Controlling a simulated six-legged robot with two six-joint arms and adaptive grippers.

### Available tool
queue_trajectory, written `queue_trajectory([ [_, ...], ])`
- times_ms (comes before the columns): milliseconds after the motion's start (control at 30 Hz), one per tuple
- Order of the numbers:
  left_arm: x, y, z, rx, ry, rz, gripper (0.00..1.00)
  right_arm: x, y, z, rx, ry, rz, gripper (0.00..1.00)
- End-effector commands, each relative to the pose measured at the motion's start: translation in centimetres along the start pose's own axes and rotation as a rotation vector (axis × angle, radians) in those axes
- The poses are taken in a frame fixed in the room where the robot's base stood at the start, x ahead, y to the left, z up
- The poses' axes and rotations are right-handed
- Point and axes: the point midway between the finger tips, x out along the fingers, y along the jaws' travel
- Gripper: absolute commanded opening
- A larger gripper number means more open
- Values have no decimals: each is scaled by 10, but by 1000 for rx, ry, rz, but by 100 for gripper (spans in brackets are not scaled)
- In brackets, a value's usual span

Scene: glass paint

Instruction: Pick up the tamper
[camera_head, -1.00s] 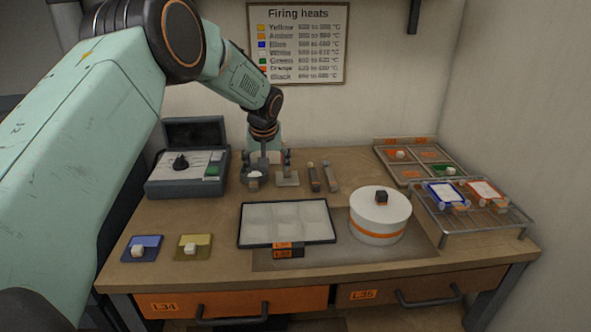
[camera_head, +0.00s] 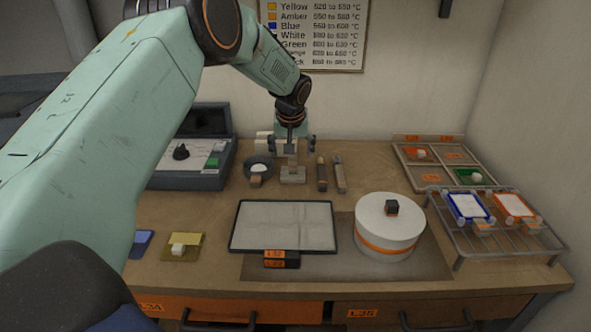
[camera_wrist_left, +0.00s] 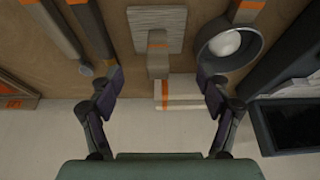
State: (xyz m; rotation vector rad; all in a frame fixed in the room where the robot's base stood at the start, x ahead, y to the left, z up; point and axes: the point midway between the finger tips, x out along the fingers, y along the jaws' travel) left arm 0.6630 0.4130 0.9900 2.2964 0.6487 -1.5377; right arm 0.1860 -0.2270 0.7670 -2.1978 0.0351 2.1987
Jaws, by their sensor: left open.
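What looks like the tamper (camera_head: 292,175) is a small pale block with a square, ridged base, standing at the back of the bench. In the left wrist view its base (camera_wrist_left: 157,22) and an upright handle with an orange band (camera_wrist_left: 158,62) show at the top middle. My left gripper (camera_head: 291,146) is open and empty, pointing down just behind and above it. In the wrist view the fingers (camera_wrist_left: 160,80) spread to either side of the handle's line, apart from it. My right gripper is not in view.
A dark bowl (camera_head: 258,168) with white contents stands close left of the tamper. Two slim tools (camera_head: 322,174) lie close right. In front are a pale tray (camera_head: 284,226) and a round white kiln (camera_head: 389,225).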

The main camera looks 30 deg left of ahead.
Motion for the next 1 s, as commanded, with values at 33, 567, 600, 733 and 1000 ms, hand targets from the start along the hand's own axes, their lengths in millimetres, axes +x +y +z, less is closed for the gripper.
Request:
queue_trajectory([
  [33, 6, 0, 1, -1, 0, -1, 77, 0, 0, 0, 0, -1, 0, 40],
  [567, 57, 5, 0, 0, 2, 1, 77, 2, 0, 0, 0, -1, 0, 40],
  [600, 57, 6, -1, 0, 2, 1, 77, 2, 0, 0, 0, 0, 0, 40],
  [733, 57, 6, -1, 0, 2, 1, 77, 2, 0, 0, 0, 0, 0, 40],
  [1000, 57, 6, -1, 0, 1, 1, 56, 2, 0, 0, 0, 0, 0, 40],
])
